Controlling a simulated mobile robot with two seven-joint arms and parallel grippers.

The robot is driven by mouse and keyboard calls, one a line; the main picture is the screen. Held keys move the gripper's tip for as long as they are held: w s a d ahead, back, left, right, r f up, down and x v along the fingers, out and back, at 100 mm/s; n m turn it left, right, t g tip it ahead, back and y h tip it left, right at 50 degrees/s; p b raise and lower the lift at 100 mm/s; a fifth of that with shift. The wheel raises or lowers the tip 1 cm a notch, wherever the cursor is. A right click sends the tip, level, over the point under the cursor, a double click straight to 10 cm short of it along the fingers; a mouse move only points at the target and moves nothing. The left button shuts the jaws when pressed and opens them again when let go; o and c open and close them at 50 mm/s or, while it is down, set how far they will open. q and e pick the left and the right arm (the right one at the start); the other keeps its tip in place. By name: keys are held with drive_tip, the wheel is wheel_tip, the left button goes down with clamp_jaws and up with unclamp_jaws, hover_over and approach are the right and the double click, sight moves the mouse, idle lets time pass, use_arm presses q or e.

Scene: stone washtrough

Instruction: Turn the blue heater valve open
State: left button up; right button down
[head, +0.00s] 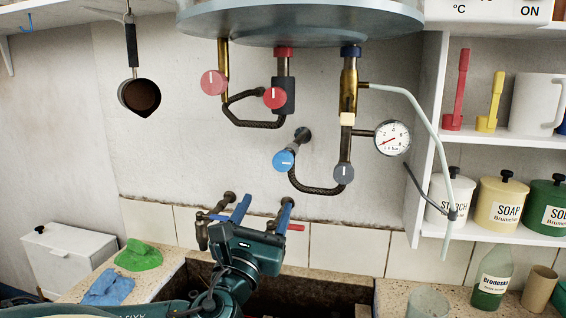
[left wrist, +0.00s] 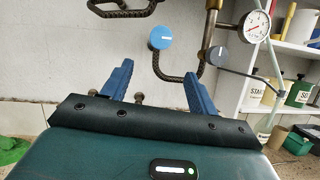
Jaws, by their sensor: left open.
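The blue heater valve (head: 283,161) is a round blue knob with a short white mark, on the dark pipe below the heater. It also shows in the left wrist view (left wrist: 160,37), above and between the fingers. My left gripper (head: 264,208) is open and empty, with its two blue fingers pointing up towards the wall below the valve. The fingers also show in the left wrist view (left wrist: 160,80), apart from the knob and not touching it. My right gripper is not in view.
A grey knob (head: 344,174) and a pressure gauge (head: 392,138) are right of the valve. Two red knobs (head: 213,83) (head: 275,97) sit higher left under the heater tank (head: 300,20). Shelves (head: 437,130) stand right. Wall taps are partly hidden behind my gripper.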

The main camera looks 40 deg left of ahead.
sight(281, 164)
use_arm(q)
drive_tip(key=x, duration=0.6)
drive_tip(key=r+x, duration=0.1)
drive_tip(key=x, duration=0.5)
drive_tip(key=shift+s+r+p, duration=0.1)
drive_tip(key=shift+s+p, duration=0.1)
drive_tip(key=shift+p, duration=0.2)
drive_tip(key=shift+w+a+r, duration=0.1)
drive_tip(key=shift+w+a, duration=0.1)
drive_tip(key=shift+w, duration=0.35)
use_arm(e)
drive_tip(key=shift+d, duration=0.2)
use_arm(q)
drive_tip(key=shift+c, duration=0.2)
drive_tip(key=c, duration=0.9)
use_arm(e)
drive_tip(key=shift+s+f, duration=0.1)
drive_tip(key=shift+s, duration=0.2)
